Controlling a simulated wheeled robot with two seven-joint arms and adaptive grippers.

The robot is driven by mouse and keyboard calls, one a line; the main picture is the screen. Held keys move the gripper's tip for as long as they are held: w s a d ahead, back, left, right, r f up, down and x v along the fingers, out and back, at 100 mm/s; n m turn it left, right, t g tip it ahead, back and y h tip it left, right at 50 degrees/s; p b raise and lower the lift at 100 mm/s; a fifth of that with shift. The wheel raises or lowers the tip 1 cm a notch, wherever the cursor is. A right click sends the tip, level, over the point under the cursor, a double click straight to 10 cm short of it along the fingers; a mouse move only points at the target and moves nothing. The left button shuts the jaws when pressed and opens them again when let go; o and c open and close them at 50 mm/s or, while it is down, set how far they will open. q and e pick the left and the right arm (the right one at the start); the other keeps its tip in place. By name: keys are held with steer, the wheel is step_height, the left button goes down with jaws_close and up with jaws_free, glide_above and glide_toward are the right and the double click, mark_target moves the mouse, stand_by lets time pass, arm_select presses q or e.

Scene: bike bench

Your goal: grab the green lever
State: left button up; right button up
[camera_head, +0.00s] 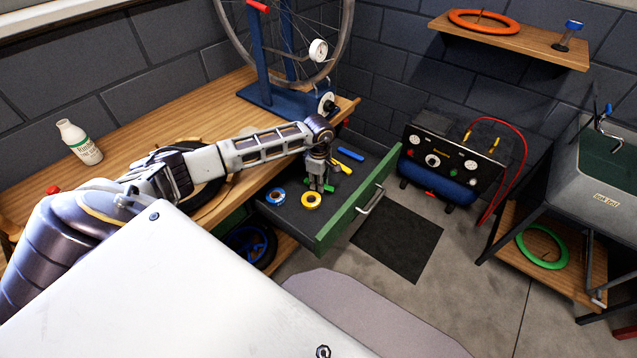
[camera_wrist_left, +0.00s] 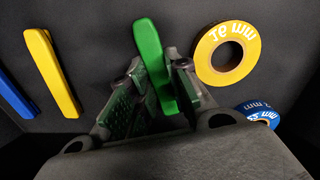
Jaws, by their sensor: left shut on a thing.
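The green lever (camera_wrist_left: 151,58) shows in the left wrist view, with its lower end between the two fingers of my left gripper (camera_wrist_left: 155,100). The left gripper is shut on it, and its far end sticks out beyond the fingers. My right gripper is in neither view.
The open drawer (camera_head: 327,237) also holds a yellow lever (camera_wrist_left: 52,73), a blue lever (camera_wrist_left: 14,96), a yellow tape roll (camera_wrist_left: 227,54) and a blue tape roll (camera_wrist_left: 259,111). The drawer's walls surround the gripper. A wheel stand (camera_head: 270,97) is on the bench.

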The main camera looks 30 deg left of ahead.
arm_select(q)
step_height(320, 180, up, 18)
steer(key=shift+r+p, duration=0.2)
steer(key=shift+p, duration=0.15)
stand_by(0.4)
stand_by(0.5)
